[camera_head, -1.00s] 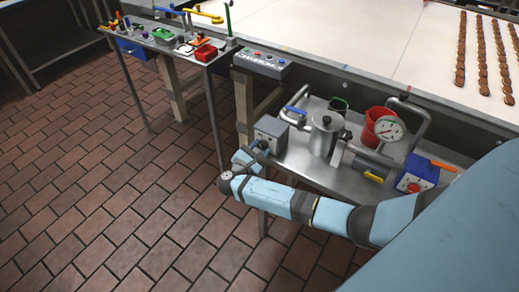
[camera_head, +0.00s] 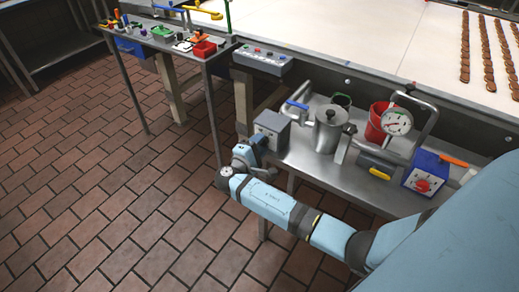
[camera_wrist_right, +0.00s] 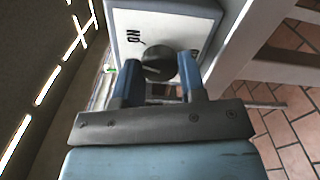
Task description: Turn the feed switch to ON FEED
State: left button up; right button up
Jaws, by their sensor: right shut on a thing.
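The feed switch is a grey box (camera_head: 271,129) at the left end of the steel shelf in the head view. In the right wrist view its pale face (camera_wrist_right: 150,30) carries a black round knob (camera_wrist_right: 159,62) and a label with "ON" legible; other lettering is too small to read. My right gripper (camera_wrist_right: 160,74) has its two blue fingers on either side of the knob, shut on it. In the head view the right gripper (camera_head: 259,142) reaches the front of the grey box, and its wrist partly hides the knob. My left gripper is not in view.
A steel pot (camera_head: 327,130), a red bucket (camera_head: 376,125), a gauge (camera_head: 397,121) and a blue box with a red knob (camera_head: 427,174) stand to the right on the shelf. A button panel (camera_head: 262,58) is behind. The brick floor at left is clear.

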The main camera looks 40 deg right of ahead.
pick_arm(q)
jog(key=b, duration=0.1)
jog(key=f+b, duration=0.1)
jog(key=b, duration=0.1)
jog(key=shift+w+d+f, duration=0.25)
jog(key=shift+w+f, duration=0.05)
pick_arm(e)
jog(key=m, duration=0.3)
jog(key=shift+f, duration=0.1)
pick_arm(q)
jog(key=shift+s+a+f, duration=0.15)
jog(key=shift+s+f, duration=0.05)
pick_arm(e)
jog(key=shift+m, duration=0.4)
jog(key=o, duration=0.9)
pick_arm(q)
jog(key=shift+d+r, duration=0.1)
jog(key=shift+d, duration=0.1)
